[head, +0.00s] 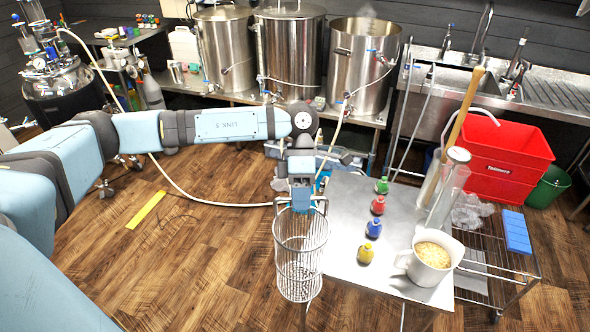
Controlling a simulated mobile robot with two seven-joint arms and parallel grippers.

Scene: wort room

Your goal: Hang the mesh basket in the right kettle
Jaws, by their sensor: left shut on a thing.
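The mesh basket (300,262) is a tall wire cylinder, hanging upright beside the left edge of the steel table. My left gripper (300,203) is above it, shut on its top handle; the fingertips are partly hidden against the rim. The right kettle (358,75) stands on the back bench, the rightmost of three steel kettles, and its top is open. The basket is well in front of it and apart from it. My right gripper is not in view.
The middle kettle (290,60) and left kettle (222,55) have lids. Hoses run down in front of the bench. The steel table (345,210) holds several small coloured bottles, a jug of grain (430,257) and a clear cylinder (447,195). A red crate (507,165) stands right.

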